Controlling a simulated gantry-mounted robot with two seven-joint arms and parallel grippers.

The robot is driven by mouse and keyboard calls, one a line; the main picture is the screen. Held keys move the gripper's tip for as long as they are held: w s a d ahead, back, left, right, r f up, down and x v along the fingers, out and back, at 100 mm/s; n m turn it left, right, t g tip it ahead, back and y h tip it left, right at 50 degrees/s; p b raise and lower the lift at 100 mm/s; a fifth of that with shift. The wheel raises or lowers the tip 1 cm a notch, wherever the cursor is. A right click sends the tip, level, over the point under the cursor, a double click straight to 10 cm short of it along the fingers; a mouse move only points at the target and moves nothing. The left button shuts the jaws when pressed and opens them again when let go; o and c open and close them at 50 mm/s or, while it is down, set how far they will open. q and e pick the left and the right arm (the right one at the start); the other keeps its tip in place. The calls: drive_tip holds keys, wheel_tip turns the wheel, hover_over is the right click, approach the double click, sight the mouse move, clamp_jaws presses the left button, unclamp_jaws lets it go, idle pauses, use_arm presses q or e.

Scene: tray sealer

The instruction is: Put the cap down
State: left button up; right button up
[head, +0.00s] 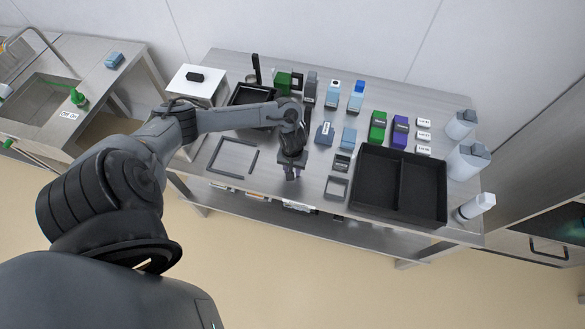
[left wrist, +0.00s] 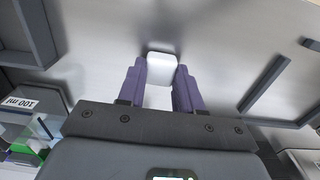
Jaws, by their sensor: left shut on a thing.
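My left gripper (head: 291,174) is over the front part of the steel table, between a flat grey frame on the left and a small grey frame on the right. In the left wrist view its two purple fingers (left wrist: 160,92) are shut on a white cap (left wrist: 161,70) with rounded corners. The cap sits between the fingertips, with bare steel table surface around it. I cannot tell whether it touches the table. In the head view the cap is too small or hidden to make out. My right gripper is not in view.
A large black two-compartment tray (head: 372,207) stands to the right, beside the small grey frame (head: 336,188). The flat grey frame (head: 214,157) lies left. Behind are a black tray (head: 238,97) and green (head: 378,126) and purple (head: 400,131) boxes. White containers (head: 467,162) line the right edge.

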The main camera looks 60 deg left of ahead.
use_arm(q)
drive_tip(key=shift+f, duration=0.1)
drive_tip(key=o, duration=1)
